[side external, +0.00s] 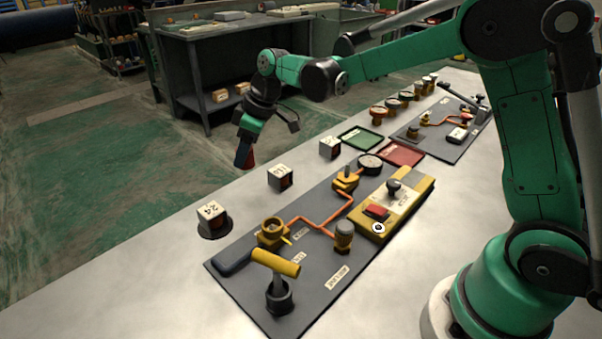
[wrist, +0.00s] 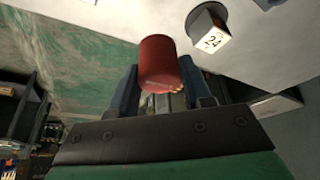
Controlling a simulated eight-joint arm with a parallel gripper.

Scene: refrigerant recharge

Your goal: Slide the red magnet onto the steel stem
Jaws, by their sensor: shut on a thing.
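My gripper (side external: 246,147) is shut on the red magnet (side external: 243,158), in the air over the table's far left edge in the side external view. In the wrist view the magnet (wrist: 160,62) is a red cylinder between the two dark fingers of my gripper (wrist: 160,88). Its outer end sticks out past the fingertips. The magnet is apart from everything on the dark panel (side external: 315,270).
White numbered blocks, one marked 24 (side external: 212,216), stand along the table edge near the magnet; it shows in the wrist view (wrist: 212,40). A yellow T-handle (side external: 276,262), orange piping and a yellow box (side external: 396,205) are on the panel. Green (side external: 362,139) and red (side external: 400,153) trays lie beyond.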

